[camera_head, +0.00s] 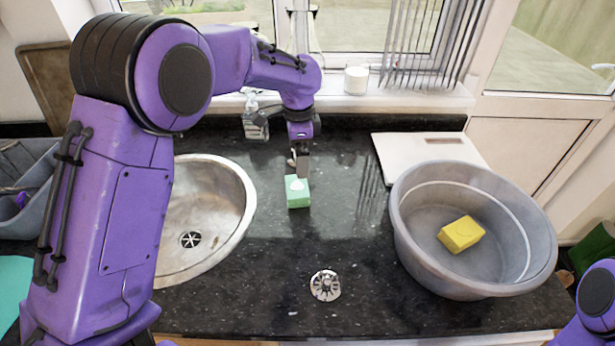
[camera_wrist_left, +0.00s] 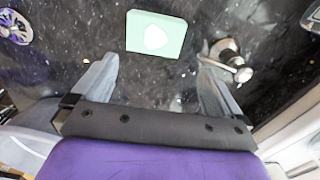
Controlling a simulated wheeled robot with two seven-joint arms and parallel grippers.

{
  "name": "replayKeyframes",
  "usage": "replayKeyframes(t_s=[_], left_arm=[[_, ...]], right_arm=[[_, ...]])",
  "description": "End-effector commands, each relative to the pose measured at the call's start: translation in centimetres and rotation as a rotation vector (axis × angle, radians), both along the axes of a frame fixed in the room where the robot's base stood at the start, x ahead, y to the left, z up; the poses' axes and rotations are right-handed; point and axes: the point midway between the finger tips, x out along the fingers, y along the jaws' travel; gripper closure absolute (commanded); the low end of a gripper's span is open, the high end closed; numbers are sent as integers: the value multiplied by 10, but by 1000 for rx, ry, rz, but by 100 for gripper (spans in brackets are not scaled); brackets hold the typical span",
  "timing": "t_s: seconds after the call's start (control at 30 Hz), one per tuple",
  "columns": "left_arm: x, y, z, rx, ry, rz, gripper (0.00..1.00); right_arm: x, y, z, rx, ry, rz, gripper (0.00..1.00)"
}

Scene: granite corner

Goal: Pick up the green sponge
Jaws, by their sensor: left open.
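The green sponge (camera_head: 297,192), a light green block with a pale mark on top, sits on the dark granite counter right of the round sink. In the left wrist view the sponge (camera_wrist_left: 140,46) lies just beyond the fingertips, roughly centred between them. My left gripper (camera_head: 300,172) is right behind the sponge in the head view. In the left wrist view the left gripper (camera_wrist_left: 156,62) is open, with nothing between its fingers. My right gripper is out of view; only part of its arm shows at the lower right.
A metal tap (camera_wrist_left: 230,62) stands close by the right finger in the wrist view. The metal sink (camera_head: 212,228) is left of the sponge. A grey basin (camera_head: 405,240) holding a yellow sponge (camera_head: 461,234) stands right. A strainer (camera_head: 325,285) lies in front; counter between is clear.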

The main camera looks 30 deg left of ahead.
Motion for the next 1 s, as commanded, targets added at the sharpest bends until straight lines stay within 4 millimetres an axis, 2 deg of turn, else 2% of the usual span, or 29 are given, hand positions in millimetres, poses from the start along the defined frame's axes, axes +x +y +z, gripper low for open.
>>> replayKeyframes(t_s=[0.1,0.27,0.47,0.53,0.63,0.83,0.93,1.0], left_arm=[[-5,1,-22,2,5,0,0],[-1,3,-45,1,7,3,0],[0,6,-79,3,14,3,0],[1,6,-92,2,12,4,0],[1,6,-100,1,9,5,0],[1,6,-101,1,7,6,0],[1,6,-101,1,8,5,33],[1,6,-101,1,8,5,36]], right_arm=[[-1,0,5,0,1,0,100],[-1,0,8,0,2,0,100],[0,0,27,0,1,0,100],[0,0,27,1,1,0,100],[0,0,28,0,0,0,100],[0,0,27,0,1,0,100],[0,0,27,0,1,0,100],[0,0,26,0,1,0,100]])
